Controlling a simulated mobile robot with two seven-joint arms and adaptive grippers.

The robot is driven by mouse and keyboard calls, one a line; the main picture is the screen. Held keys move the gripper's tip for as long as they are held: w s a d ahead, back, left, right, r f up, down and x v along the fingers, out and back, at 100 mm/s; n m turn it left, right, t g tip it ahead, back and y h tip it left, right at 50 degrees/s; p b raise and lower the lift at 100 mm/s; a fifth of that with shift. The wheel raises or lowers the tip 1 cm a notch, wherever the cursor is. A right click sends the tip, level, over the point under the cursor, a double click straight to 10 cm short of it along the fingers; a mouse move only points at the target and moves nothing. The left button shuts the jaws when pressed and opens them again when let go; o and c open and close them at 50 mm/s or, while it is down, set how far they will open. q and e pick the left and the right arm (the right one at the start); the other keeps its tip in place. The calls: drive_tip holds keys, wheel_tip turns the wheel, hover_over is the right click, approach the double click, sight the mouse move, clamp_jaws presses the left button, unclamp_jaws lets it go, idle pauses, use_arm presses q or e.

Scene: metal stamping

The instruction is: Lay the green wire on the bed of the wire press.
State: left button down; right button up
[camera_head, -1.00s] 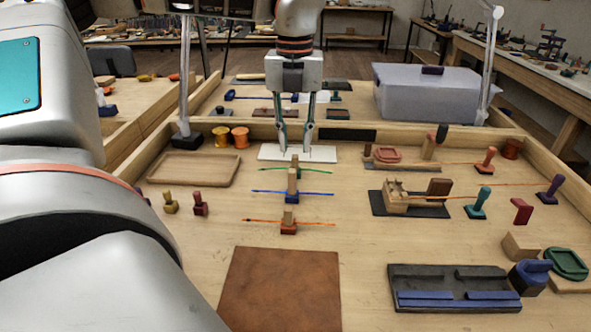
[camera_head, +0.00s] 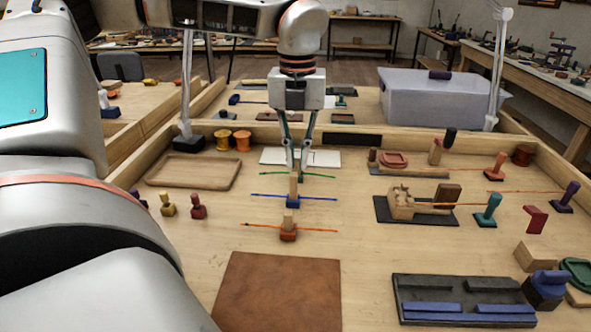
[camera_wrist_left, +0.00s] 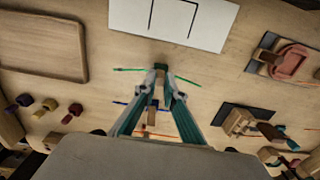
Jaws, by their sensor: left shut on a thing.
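The green wire (camera_head: 270,174) lies level, left to right, at the back of a row of wires on the bench. My left gripper (camera_head: 297,170) points down at its middle and is shut on it. In the left wrist view the green wire (camera_wrist_left: 129,70) sticks out on both sides of my left gripper (camera_wrist_left: 163,75). The wire's small holder is mostly hidden by the fingers. A dark base with blue bars (camera_head: 465,309), at the lower right, may be the wire press; I cannot tell for sure. My right gripper is not in view.
A blue wire (camera_head: 320,199) and an orange wire (camera_head: 322,230) rest on small stands in front. A wooden tray (camera_head: 233,178) is at left, a white plate (camera_head: 325,158) behind, and a brown mat (camera_head: 280,292) nearest.

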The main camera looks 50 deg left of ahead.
use_arm(q)
drive_tip(key=shift+r, duration=0.1)
